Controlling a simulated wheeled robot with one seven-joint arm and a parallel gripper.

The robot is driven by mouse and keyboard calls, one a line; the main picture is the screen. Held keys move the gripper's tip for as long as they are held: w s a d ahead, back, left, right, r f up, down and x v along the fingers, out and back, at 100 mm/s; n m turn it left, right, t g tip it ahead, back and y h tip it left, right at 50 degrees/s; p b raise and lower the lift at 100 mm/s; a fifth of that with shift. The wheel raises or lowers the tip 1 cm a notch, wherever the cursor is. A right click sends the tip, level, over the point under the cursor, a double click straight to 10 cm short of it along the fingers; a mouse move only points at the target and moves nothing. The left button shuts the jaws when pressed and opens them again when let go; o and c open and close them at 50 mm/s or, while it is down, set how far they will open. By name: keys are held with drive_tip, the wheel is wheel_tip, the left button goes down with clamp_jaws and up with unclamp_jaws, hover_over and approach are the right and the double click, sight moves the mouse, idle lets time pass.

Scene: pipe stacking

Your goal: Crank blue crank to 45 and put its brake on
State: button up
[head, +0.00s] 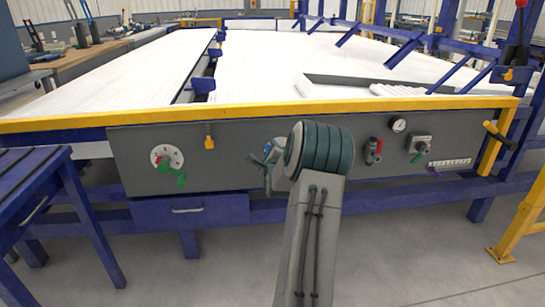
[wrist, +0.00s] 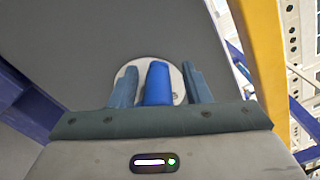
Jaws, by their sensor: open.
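The blue crank (wrist: 158,85) shows in the wrist view as a blue handle in front of a round pale dial (wrist: 148,63) on the grey panel. My gripper (wrist: 160,68) is open, with one finger on each side of the handle and a narrow gap on both sides. In the head view my gripper (head: 268,167) is at the middle of the front panel and my arm hides most of the crank and its dial. The dial's marks cannot be read. I cannot make out the blue crank's brake in either view.
On the grey panel (head: 240,165) a dial with a green crank (head: 172,174) is at the left. A red lever (head: 374,150), a gauge (head: 398,124) and a small switch box (head: 418,143) are at the right. A yellow rail (head: 260,110) runs above. The floor in front is clear.

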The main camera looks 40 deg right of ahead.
drive_tip(key=p+v, duration=0.3)
drive_tip(key=v, duration=1)
drive_tip(key=shift+s, duration=0.35)
